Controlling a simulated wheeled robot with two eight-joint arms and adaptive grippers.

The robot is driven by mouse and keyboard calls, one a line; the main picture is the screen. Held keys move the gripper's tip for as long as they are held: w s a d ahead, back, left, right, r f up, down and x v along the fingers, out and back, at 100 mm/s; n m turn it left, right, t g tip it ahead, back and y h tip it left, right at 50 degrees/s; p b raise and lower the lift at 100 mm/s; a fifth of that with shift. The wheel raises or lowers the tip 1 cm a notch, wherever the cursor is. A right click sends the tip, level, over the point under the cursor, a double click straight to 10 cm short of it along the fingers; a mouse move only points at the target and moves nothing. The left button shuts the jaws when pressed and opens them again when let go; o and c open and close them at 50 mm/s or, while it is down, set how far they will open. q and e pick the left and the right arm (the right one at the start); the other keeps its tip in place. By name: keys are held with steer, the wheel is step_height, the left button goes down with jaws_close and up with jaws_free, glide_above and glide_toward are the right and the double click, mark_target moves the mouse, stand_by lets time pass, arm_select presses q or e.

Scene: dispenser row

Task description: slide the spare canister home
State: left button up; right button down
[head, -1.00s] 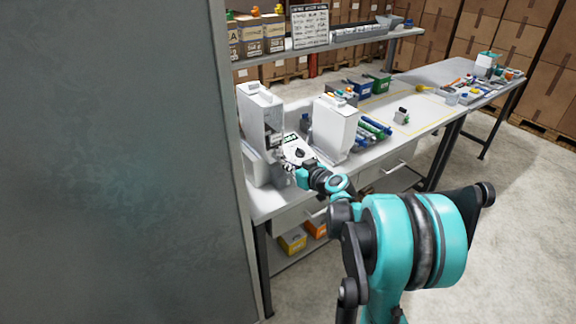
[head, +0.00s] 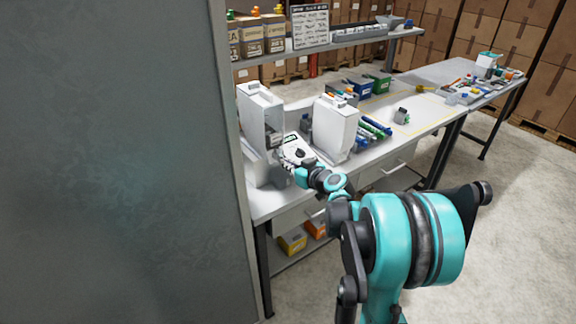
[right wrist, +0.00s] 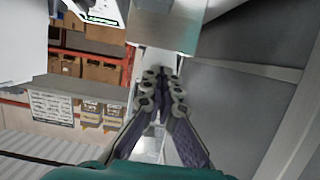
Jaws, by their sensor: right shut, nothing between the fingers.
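Two tall white dispensers stand on the bench in the head view, a left one (head: 260,108) and a right one (head: 336,122). The left one has a dark open recess in its front. My right gripper (head: 284,177) is low in front of the left dispenser, small and partly hidden by its own wrist. In the right wrist view its fingers (right wrist: 162,78) are together and empty, pointing at a pale, blurred surface. A grey block (right wrist: 168,25) lies just beyond the fingertips. I cannot tell which thing is the spare canister. My left gripper is not in view.
A white handheld meter (head: 298,151) lies between the dispensers. A tray of blue and green tubes (head: 372,130) is right of them. A small grey object (head: 402,116) lies on the bench's clear middle. A large grey panel (head: 115,160) blocks the left.

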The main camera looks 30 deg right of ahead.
mark_target(279, 157)
steer(key=shift+w+a, duration=0.2)
steer(key=shift+w, duration=2.05)
steer(key=s, duration=0.7)
steer(key=shift+s+d, duration=0.3)
steer(key=shift+s, duration=0.1)
steer(key=s+a+g+y, duration=0.1)
steer(key=s+a+g, duration=0.1)
steer(key=s+a, duration=0.45)
steer(key=s+a+g, duration=0.2)
steer(key=s+a, duration=0.1)
steer(key=a, duration=0.7)
steer(key=s+a+f+g+h, duration=0.1)
steer(key=s+a+f, duration=0.1)
steer(key=s, duration=0.6)
steer(key=s+a+f+g+h, duration=0.1)
steer(key=s+a+f+g, duration=0.1)
steer(key=s, duration=0.6)
steer(key=shift+s+a+f+m+g, duration=0.3)
steer(key=shift+a+f+m, duration=0.1)
steer(key=shift+a+f, duration=0.2)
